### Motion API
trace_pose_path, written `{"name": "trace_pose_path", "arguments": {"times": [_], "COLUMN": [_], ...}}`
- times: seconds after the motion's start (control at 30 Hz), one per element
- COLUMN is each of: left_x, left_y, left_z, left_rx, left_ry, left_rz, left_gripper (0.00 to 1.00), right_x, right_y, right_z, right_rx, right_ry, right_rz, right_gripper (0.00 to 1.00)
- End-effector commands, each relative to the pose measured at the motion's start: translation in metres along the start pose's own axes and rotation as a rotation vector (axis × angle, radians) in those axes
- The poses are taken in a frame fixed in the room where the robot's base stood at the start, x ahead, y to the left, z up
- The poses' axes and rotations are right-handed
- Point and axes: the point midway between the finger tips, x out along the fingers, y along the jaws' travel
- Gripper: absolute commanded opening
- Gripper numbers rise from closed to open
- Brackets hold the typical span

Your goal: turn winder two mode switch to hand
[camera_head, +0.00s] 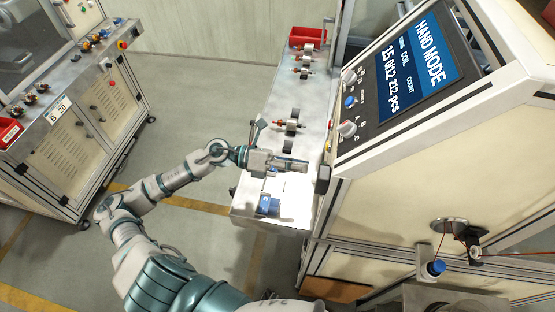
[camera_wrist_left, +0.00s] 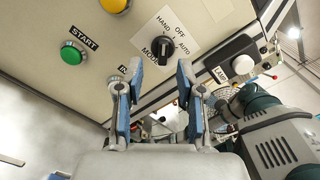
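The mode switch (camera_wrist_left: 166,48) is a black rotary knob on a white plate marked HAND, OFF, AUTO and MODE, in the left wrist view. I cannot clearly tell which mark the knob points to. My left gripper (camera_wrist_left: 158,72) is open, its two blue-padded fingers apart. The knob appears above and between the fingertips, and I see no contact. In the head view my left gripper (camera_head: 292,164) is at the near end of the bench, pointing right at the machine. The machine's screen (camera_head: 418,58) reads HAND MODE. The mode switch is not visible there. My right gripper is not in view.
A green START button (camera_wrist_left: 72,52) and a yellow button (camera_wrist_left: 114,4) are left of the switch; a white knob (camera_wrist_left: 243,65) is at right. The bench (camera_head: 285,105) holds armatures and a red bin (camera_head: 306,37). Another machine (camera_head: 80,130) stands left, across open floor.

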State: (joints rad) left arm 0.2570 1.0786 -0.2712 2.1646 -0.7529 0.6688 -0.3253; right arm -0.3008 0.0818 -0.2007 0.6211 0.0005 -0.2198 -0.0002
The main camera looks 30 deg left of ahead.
Motion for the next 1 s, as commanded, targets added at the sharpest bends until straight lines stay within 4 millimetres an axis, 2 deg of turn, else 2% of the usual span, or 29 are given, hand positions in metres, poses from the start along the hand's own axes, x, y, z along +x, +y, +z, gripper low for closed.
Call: {"name": "trace_pose_path", "arguments": {"times": [0.2,0.4,0.6,1.0], "left_x": [-0.043,-0.066,-0.073,-0.074], "left_y": [0.003,0.003,0.002,0.002], "left_z": [-0.001,0.000,0.001,0.001], "left_rx": [-0.007,-0.005,-0.001,-0.001], "left_ry": [-0.001,-0.001,-0.001,-0.001], "left_rz": [0.004,0.002,0.001,0.000], "left_gripper": [0.38,0.38,0.38,0.38], "right_x": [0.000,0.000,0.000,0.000], "right_y": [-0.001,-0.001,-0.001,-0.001], "right_z": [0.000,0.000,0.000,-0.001], "right_rx": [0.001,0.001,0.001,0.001], "right_ry": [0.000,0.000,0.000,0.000], "right_rz": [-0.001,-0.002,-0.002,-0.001], "right_gripper": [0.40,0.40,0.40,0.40]}}
